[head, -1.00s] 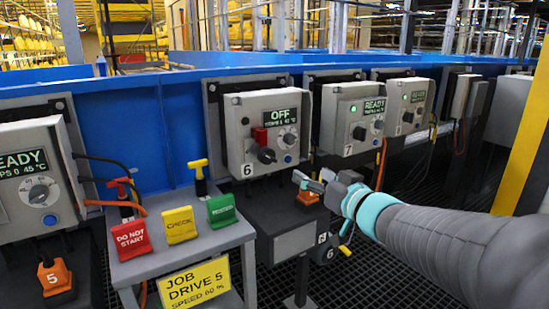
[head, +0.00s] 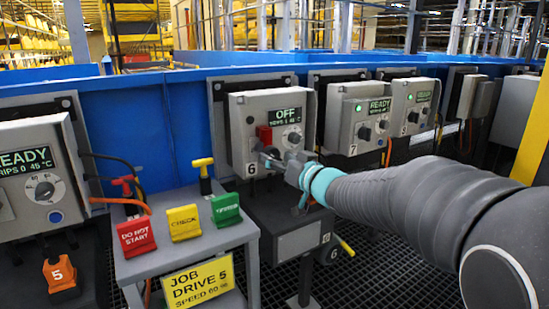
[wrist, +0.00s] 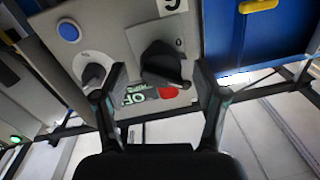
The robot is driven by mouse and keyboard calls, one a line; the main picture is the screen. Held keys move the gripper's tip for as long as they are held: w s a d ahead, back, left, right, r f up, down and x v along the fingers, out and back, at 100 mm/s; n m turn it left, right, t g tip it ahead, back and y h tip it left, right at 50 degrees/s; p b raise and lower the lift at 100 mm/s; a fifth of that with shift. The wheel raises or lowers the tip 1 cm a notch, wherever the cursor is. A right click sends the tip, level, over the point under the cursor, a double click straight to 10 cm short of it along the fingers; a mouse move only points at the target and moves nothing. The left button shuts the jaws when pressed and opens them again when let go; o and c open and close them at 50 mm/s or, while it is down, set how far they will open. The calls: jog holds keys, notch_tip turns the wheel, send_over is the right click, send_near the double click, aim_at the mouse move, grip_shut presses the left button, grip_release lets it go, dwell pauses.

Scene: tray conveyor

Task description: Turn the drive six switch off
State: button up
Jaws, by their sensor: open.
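The drive 6 box (head: 241,140) is a grey panel marked 6, with a display (head: 288,114) reading OFF. It has a red block (head: 263,133), a small dial and a black rotary switch below the block. My gripper (head: 268,160) is open at the lower front of this box and hides most of the switch in the head view. In the wrist view the picture is turned over. The black switch (wrist: 163,62) lies between the open fingertips (wrist: 160,78), with the red block and display beyond it. I cannot tell whether a finger touches the switch.
Drive 7 box (head: 347,127), reading READY, is close to the right. A small table (head: 195,250) at left bears red, yellow and green tags and a job card. A dark pedestal stands below my gripper.

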jog(key=shift+x, duration=0.8)
jog(key=shift+c, duration=0.2)
jog(key=c, duration=1.1)
jog(key=shift+n+b, duration=0.5)
jog(key=shift+n, duration=1.8)
jog(key=o, duration=1.1)
jog(key=shift+o, duration=0.2)
jog(key=shift+s+d, duration=0.1)
jog(key=v, duration=1.1)
jog(key=shift+s+d+r, duration=0.2)
jog(key=shift+s+d, duration=0.05)
jog(key=shift+s, duration=0.05)
